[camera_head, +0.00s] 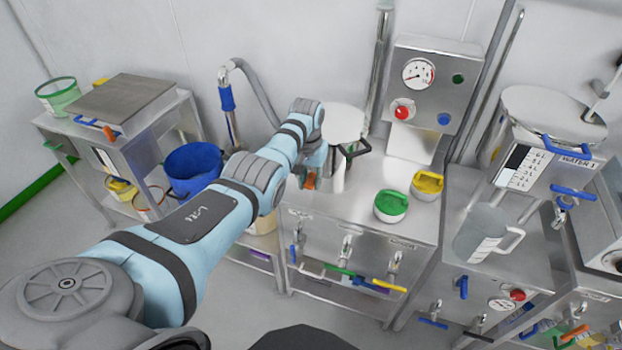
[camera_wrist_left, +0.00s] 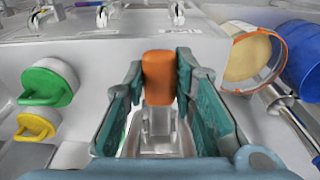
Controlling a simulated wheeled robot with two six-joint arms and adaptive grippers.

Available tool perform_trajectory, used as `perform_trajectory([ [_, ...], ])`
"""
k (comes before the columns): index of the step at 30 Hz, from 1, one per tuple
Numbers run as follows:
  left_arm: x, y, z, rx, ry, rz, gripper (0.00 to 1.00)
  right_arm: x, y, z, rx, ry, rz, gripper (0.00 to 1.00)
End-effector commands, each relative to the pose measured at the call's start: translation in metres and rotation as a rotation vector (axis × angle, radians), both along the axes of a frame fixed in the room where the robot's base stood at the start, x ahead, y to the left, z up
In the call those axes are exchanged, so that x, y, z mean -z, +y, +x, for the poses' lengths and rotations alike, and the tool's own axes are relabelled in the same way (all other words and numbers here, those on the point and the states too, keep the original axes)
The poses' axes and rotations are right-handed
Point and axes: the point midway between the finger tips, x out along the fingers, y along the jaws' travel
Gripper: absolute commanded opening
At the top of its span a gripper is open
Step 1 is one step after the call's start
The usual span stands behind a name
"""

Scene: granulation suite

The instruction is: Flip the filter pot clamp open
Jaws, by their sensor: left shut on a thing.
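The filter pot (camera_head: 345,122) stands on the steel cabinet's top, its pale round lid visible and its lower left side partly hidden by my left arm. The clamp's orange handle (camera_wrist_left: 158,78) sits between the teal finger pads of my left gripper (camera_wrist_left: 160,85) in the left wrist view, with a steel part below it. The gripper is shut on this handle. In the head view the left gripper (camera_head: 312,168) is at the pot's left side, and a bit of the orange handle (camera_head: 309,181) shows below it. My right gripper is not in view.
A green-lidded port (camera_head: 391,206) and a yellow one (camera_head: 427,184) stand right of the pot on the cabinet top (camera_head: 350,219). A control box with a gauge (camera_head: 419,73) rises behind. A blue bucket (camera_head: 193,168) is at the left. A clear jug (camera_head: 486,235) stands at the right.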

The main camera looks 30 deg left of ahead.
Motion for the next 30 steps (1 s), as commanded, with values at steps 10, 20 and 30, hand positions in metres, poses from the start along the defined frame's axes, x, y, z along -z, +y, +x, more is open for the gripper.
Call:
perform_trajectory([
  [10,-0.0144,0.0060,0.0114,-0.004,-0.043,0.016,0.00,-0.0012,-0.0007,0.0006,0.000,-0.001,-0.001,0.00],
  [20,-0.0145,0.0065,0.0113,-0.004,-0.042,0.017,0.00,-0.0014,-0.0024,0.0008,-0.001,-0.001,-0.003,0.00],
  [30,-0.0119,0.0044,0.0096,-0.002,-0.035,0.011,0.45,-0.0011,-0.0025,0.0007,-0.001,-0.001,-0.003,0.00],
])
